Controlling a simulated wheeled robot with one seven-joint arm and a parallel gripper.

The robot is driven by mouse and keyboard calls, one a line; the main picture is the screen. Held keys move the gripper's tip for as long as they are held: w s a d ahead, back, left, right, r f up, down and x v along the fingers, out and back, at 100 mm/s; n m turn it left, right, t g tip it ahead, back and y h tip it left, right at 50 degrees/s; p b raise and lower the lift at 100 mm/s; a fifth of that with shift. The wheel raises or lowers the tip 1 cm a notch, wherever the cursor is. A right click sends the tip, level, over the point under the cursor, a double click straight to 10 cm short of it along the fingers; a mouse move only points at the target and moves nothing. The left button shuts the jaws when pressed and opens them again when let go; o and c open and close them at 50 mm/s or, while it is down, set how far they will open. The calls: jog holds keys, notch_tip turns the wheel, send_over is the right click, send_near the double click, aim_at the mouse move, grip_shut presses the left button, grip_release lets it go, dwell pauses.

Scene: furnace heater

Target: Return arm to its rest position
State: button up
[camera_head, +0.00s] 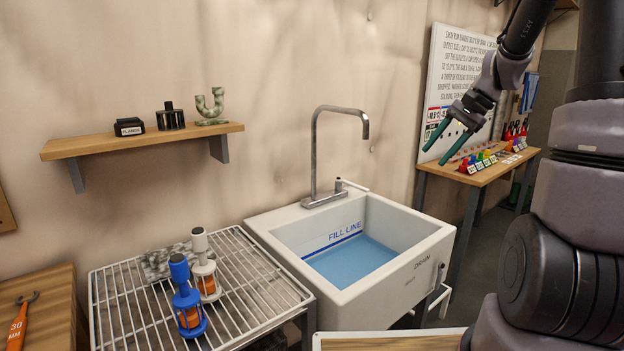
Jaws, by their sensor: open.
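My gripper (445,143) is in the upper right of the head view. Its two green-tipped fingers are spread apart with nothing between them. It hangs in the air, pointing down and left, in front of the white text board (452,75) and above the level of the sink. My arm's dark and grey links fill the right side of the view and hide part of the room behind.
A white sink (282,235) with a tall faucet (315,150) holds blue water. Left of it, a wire rack (125,305) carries a blue-capped bottle (187,300) and a white-capped bottle (205,268). A wooden shelf (100,143) is on the wall. A side table (495,172) holds colored items.

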jog(key=s+a+r+n+t+h, duration=0.2)
jog(key=s+r, duration=0.3)
jog(key=s, duration=0.5)
jog(key=s+a+r+n+t+h, duration=0.1)
jog(key=s+a+r+n+t, duration=0.2)
jog(key=s, duration=0.7)
jog(key=shift+a+r+n+h, duration=0.35)
jog(key=shift+a+r, duration=0.6)
jog(key=shift+r, duration=0.6)
